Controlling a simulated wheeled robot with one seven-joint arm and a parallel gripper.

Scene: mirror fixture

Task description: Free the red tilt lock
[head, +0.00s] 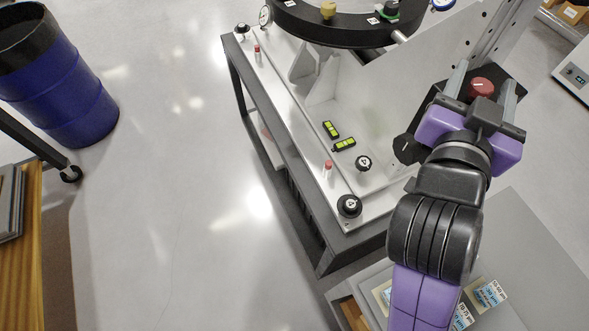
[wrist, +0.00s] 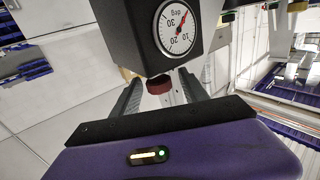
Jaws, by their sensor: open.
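The red tilt lock (head: 481,87) is a round red knob at the right of the mirror fixture (head: 350,90), against a black plate. It also shows in the wrist view (wrist: 159,86), just under a black block with a dial. My gripper (head: 485,80) is open, its two grey fingers on either side of the knob in the head view. In the wrist view my gripper (wrist: 159,88) has the knob between its fingertips, with a gap on both sides. I cannot tell how deep the knob sits between the fingers.
A black knob (head: 405,148) is left of my gripper. Two green levels (head: 344,145), small red pins and black knobs sit on the fixture's base. A blue barrel (head: 60,85) stands far left; open floor lies between.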

